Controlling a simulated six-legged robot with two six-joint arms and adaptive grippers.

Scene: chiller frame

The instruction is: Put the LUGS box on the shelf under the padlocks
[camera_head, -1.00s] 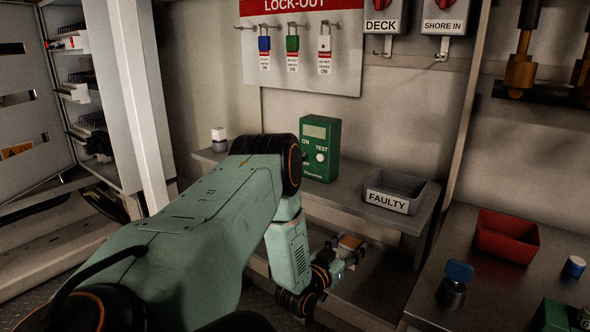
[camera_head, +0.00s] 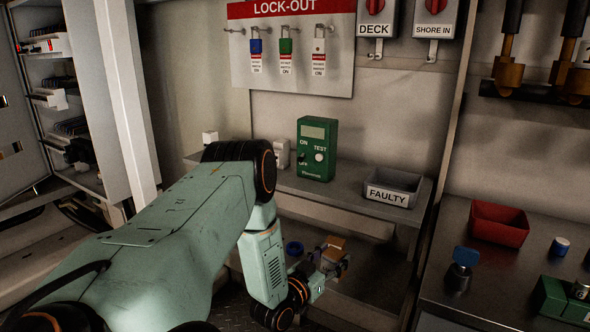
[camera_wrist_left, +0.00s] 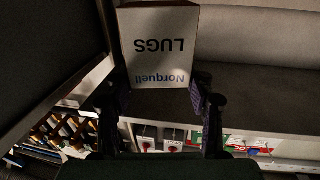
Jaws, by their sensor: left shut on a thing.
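The LUGS box (camera_wrist_left: 160,45) fills the upper middle of the left wrist view, its white face with "LUGS" and "Norquell" upside down. My left gripper (camera_wrist_left: 161,92) is shut on it, one dark finger on each side. In the head view the left gripper (camera_head: 325,262) and the small tan-topped box (camera_head: 335,243) are low, below the edge of the upper shelf (camera_head: 340,188). That shelf runs under the padlocks (camera_head: 287,46) on the LOCK-OUT board (camera_head: 290,80). A lower surface (camera_head: 375,270) lies behind the gripper; their contact cannot be told. My right gripper is not in view.
The upper shelf holds a green tester (camera_head: 317,150), a grey FAULTY bin (camera_head: 393,186) and small white items at left. Bare shelf lies between tester and bin. A red bin (camera_head: 498,223) stands on the right-hand bench. A blue ring (camera_head: 294,248) lies below.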

